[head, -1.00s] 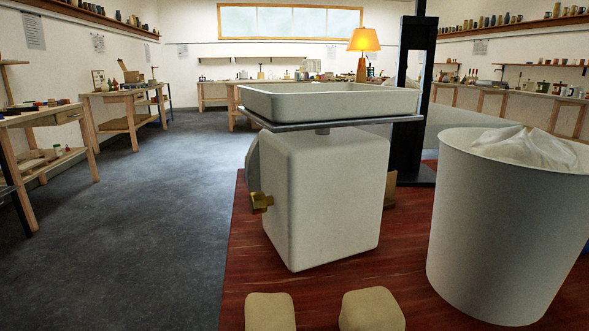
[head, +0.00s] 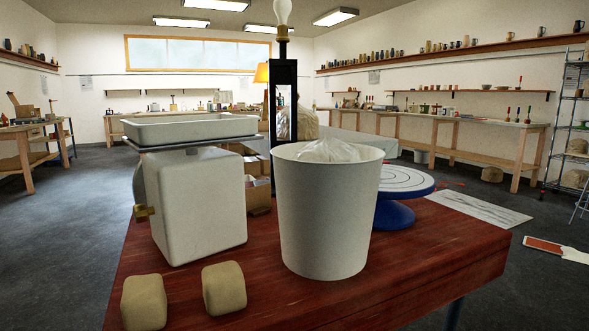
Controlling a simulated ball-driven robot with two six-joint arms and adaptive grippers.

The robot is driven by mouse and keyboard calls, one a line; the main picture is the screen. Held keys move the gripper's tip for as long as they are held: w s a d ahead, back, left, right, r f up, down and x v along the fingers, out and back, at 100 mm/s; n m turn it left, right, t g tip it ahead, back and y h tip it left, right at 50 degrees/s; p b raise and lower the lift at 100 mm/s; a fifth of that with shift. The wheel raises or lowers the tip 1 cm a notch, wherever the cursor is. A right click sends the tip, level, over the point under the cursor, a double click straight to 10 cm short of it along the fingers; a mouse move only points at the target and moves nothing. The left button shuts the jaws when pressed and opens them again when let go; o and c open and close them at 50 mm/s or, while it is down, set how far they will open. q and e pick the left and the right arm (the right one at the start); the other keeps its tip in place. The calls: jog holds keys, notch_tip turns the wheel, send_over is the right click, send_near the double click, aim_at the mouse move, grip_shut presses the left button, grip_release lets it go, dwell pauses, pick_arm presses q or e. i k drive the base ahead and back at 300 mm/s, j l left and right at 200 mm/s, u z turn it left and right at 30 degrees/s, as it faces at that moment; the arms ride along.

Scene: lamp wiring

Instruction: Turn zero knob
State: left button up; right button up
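The zero knob (head: 143,213) is a small brass-coloured knob on the lower left side of the white scale (head: 198,205). The scale has a shallow white pan (head: 190,128) on top and stands on the dark red table, left of the picture's middle. Part of the scale's left side, with a round grey part behind the knob, is seen edge-on. Neither of my grippers shows in the head view, so nothing is seen touching the knob.
A large white bucket (head: 326,215) with crumpled plastic stands right of the scale. Two clay blocks (head: 144,301) (head: 224,288) lie in front. A blue-based turntable (head: 404,184) is behind the bucket. The red table's (head: 440,245) right front is bare. A lamp with a bulb (head: 283,12) rises behind.

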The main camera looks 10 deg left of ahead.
aim_at(141, 212)
jog(key=i+j+z, duration=0.1)
jog(key=j+z, duration=0.15)
jog(key=z, duration=0.2)
jog(key=j+z, duration=0.25)
jog(key=z, duration=0.25)
jog(key=j+z, duration=0.3)
jog(key=z, duration=0.15)
jog(key=j+z, duration=0.3)
jog(key=z, duration=0.15)
jog(key=k+j, duration=0.1)
jog(key=j, duration=0.35)
jog(key=k+j, duration=0.1)
jog(key=j, duration=0.35)
jog(key=k+j, duration=0.1)
jog(key=j, duration=0.35)
jog(key=k+j, duration=0.1)
jog(key=j, duration=0.35)
jog(key=k+j, duration=0.1)
jog(key=j, duration=0.35)
jog(key=k+j, duration=0.1)
jog(key=j, duration=0.35)
jog(key=k+j, duration=0.1)
jog(key=j, duration=0.35)
